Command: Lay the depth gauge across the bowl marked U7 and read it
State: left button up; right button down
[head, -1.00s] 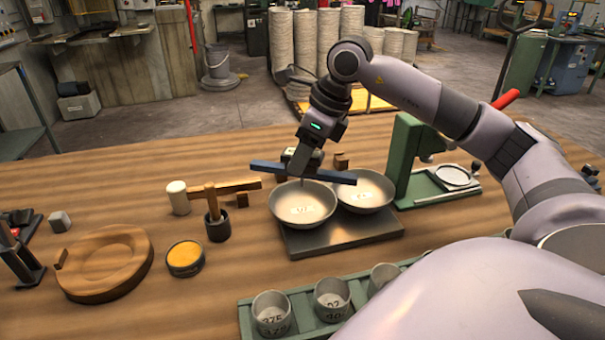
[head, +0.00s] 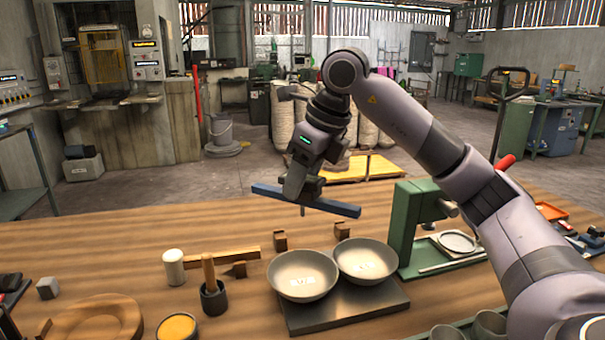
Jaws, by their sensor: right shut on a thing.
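My right gripper (head: 303,186) is shut on the depth gauge, a long blue bar (head: 335,207) with a short thin rod hanging below its middle. The gripper holds it in the air, clear of the bowls, its right end lower in the picture. Two grey metal bowls stand side by side below: the left bowl (head: 303,284) and the right bowl (head: 367,265). Each has a pale label inside, too small to read surely, so I cannot tell which is U7. Nothing lies across either bowl. My left gripper is not in view.
The bowls stand on a dark metal plate (head: 345,315). A green press stand (head: 405,225) is close on the right. A mallet (head: 172,267), a dark pot with a wooden handle (head: 213,299) and a yellow tin (head: 177,328) are on the left. Small wooden blocks (head: 342,231) stand behind the bowls.

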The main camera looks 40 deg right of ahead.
aim_at(305, 205)
notch_tip(305, 205, down, 6)
jog(key=m+b, duration=0.1)
jog(key=m+h+b, duration=0.1)
jog(key=shift+r+m, duration=0.2)
jog(key=shift+m, duration=0.1)
jog(key=shift+f+m+b, duration=0.3)
jog(key=shift+f+b, duration=0.05)
jog(key=shift+b, duration=0.05)
notch_tip(305, 205, down, 8)
jog(key=b, duration=0.6)
jog(key=shift+r, duration=0.15)
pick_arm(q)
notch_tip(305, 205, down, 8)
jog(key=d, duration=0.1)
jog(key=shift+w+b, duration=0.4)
pick_arm(e)
jog(key=shift+f, duration=0.25)
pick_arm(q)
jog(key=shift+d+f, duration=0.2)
pick_arm(e)
jog(key=shift+f, duration=0.25)
jog(key=shift+c, duration=2.4)
grip_release()
jog(key=shift+s, duration=0.1)
